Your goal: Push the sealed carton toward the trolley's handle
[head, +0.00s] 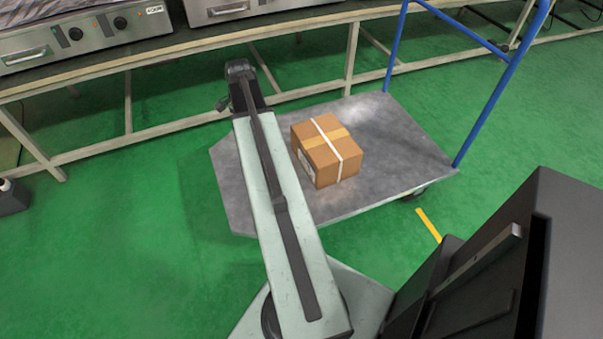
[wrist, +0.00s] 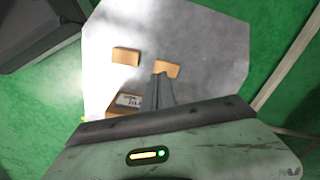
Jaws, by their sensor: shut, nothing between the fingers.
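The sealed carton (head: 327,152) is a brown box with a white strap and tan tape. It sits upright on the grey deck of the trolley (head: 395,165). The trolley's blue handle (head: 500,85) rises at the deck's right end. In the head view my arm reaches past the carton's left side, over the deck's left part. In the wrist view my gripper (wrist: 161,80) is shut and empty. The carton (wrist: 112,114) shows there with its white label, beside the fingers and partly hidden by my gripper's body. I cannot tell whether they touch.
Two small tan blocks, one (wrist: 126,57) left of the other (wrist: 167,69), show on the deck in the wrist view; I do not see them in the head view. A bench (head: 125,68) with steel appliances runs behind the trolley. Deck right of the carton is clear.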

